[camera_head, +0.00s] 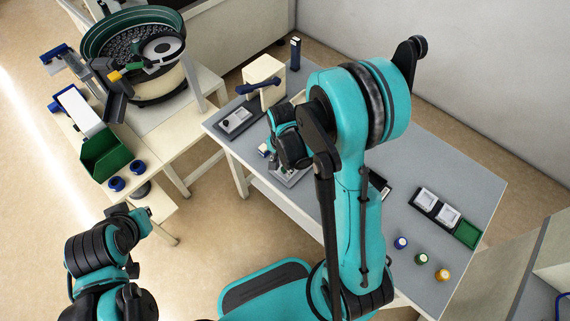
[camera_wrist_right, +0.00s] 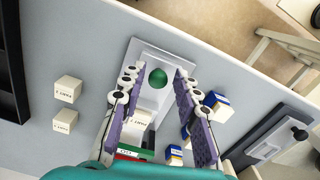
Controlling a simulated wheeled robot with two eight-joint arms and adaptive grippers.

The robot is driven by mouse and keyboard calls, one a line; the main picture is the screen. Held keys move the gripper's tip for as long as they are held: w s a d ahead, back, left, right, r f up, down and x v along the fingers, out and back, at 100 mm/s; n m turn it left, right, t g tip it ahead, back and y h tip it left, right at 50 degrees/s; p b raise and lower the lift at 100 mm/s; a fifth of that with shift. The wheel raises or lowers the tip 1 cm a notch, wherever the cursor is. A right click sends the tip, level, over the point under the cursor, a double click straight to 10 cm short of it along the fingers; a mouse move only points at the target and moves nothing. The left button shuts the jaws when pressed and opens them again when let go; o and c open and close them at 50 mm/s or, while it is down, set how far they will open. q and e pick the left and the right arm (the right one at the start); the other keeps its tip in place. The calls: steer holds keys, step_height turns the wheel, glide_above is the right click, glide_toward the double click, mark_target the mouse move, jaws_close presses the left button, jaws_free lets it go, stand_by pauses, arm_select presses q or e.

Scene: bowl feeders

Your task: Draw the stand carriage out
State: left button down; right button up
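The stand (camera_wrist_right: 190,54) is a grey plate on the table, with a pale carriage (camera_wrist_right: 153,92) on it carrying a round green knob (camera_wrist_right: 158,73). In the head view, part of the stand (camera_head: 293,179) shows beneath my right gripper; the knob is hidden there. My right gripper (camera_wrist_right: 163,74) is open, its purple-padded fingers on either side of the knob, with a visible gap to the right finger. My right gripper (camera_head: 285,160) is largely covered by its wrist in the head view. My left gripper (camera_head: 145,220) is at the lower left, away from the table; its fingers are unclear.
Small labelled white boxes (camera_wrist_right: 66,90) lie left of the stand, and blue-and-white boxes (camera_wrist_right: 216,101) lie right. A grey fixture (camera_head: 236,121) and a cream block (camera_head: 263,78) stand farther left on the table. A bowl feeder (camera_head: 134,50) stands beyond, with a green bin (camera_head: 105,156).

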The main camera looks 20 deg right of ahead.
steer(key=shift+r, duration=0.1)
step_height(320, 180, up, 12)
stand_by(0.7)
stand_by(0.3)
